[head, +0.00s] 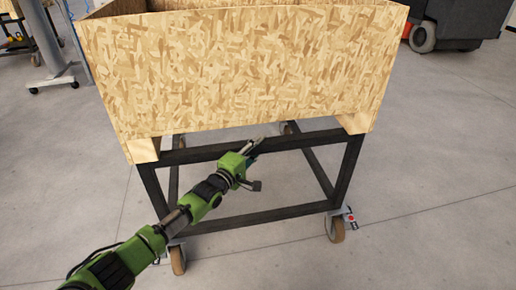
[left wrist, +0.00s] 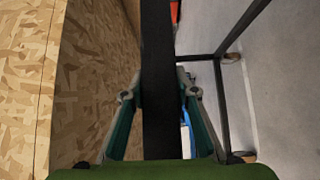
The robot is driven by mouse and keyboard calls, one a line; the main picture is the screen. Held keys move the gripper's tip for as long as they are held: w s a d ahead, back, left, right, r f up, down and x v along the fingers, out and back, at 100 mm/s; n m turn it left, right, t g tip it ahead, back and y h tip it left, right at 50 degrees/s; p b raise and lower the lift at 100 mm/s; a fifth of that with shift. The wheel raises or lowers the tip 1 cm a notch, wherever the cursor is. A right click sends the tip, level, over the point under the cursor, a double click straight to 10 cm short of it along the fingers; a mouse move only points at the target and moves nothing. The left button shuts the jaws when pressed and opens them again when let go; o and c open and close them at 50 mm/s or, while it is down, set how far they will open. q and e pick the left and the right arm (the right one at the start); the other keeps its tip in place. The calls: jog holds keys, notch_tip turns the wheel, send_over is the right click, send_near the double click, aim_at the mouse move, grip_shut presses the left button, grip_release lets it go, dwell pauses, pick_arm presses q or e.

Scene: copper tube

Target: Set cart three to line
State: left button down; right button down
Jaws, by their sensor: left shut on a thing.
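The cart has a black metal frame (head: 270,211) on castors and carries a chipboard box (head: 245,65). My left gripper (head: 257,143) is at the upper front bar of the frame, just under the box. In the left wrist view its two fingers (left wrist: 158,105) stand one on each side of the black bar (left wrist: 157,60), and it is shut on that bar. The box wall (left wrist: 70,80) shows beside it. Two front castors show, the right one (head: 336,229) with a red-marked bracket, the left one (head: 178,260) behind my arm. My right gripper is out of view.
A grey post on a wheeled base (head: 52,80) and part of another cart are at the back left. The concrete floor (head: 440,190) is clear to the right and in front.

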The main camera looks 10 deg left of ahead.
pick_arm(q)
jog(key=c, duration=1.6)
grip_release()
jog(key=shift+s+a, duration=0.1)
jog(key=shift+s, duration=0.05)
jog(key=v, duration=1.1)
jog(key=shift+s+a, duration=0.1)
jog(key=shift+s, duration=0.25)
